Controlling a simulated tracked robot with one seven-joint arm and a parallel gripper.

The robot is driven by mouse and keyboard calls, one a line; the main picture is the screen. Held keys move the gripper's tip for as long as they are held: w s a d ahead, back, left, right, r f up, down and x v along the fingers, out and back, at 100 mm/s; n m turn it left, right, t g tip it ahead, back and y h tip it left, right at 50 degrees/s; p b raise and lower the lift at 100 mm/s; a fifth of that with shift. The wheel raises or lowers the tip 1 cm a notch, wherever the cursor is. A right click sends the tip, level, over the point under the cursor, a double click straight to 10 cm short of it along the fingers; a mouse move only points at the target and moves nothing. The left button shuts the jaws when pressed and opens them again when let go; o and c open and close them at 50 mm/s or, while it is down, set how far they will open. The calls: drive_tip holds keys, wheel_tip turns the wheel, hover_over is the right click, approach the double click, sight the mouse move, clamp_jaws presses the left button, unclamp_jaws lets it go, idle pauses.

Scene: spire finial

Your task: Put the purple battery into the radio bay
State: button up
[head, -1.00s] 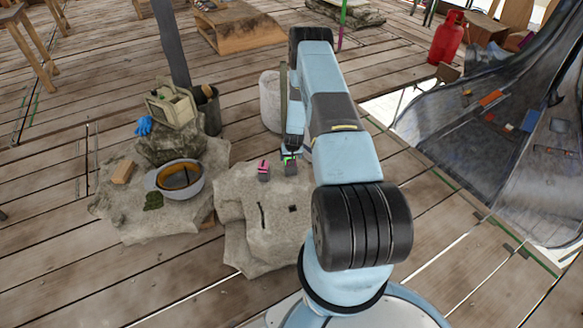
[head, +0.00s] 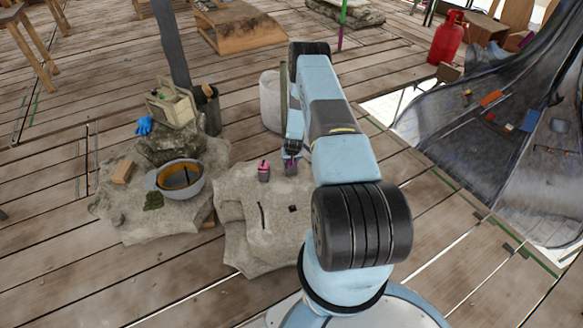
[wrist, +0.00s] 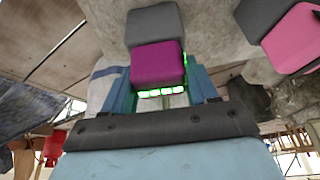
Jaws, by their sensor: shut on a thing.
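The purple battery (wrist: 157,63) has a dark grey end and sits between the two blue fingers of my gripper (wrist: 160,84) in the wrist view. My gripper is shut on it. In the head view the battery (head: 291,168) is small, at the back of the front rock, with my gripper (head: 291,153) just above it. I cannot tell whether it still touches the rock. The beige radio (head: 171,106) stands on a higher rock at the left. Its bay cannot be made out.
A pink and grey battery (head: 263,170) stands close to the left of the purple one on the rock slab (head: 240,205). A pale bucket (head: 271,100) stands behind.

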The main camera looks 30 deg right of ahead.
drive_tip(key=c, duration=0.9)
clamp_jaws()
drive_tip(key=shift+r, duration=0.15)
